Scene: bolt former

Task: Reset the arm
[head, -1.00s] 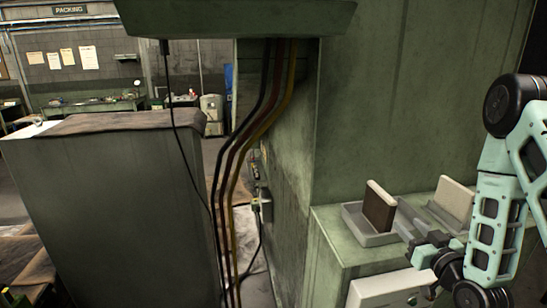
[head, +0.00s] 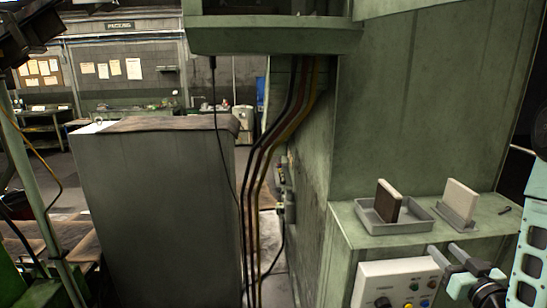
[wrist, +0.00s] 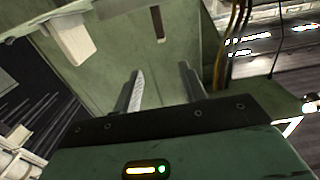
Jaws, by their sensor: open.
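My gripper (head: 445,249) is at the lower right of the head view, by the front of a green machine ledge and above a white control panel. In the wrist view, the two fingers of my gripper (wrist: 160,72) stand apart with nothing between them. Part of my teal arm (head: 530,255) shows at the right edge of the head view; the rest is out of frame.
A grey tray (head: 418,219) with a dark upright block (head: 389,201) sits on the ledge (head: 350,228). A pale block (head: 461,198) stands in a holder beside it. The control panel (head: 372,273) has several buttons. A grey cabinet (head: 150,200) and hanging cables (head: 262,185) stand left.

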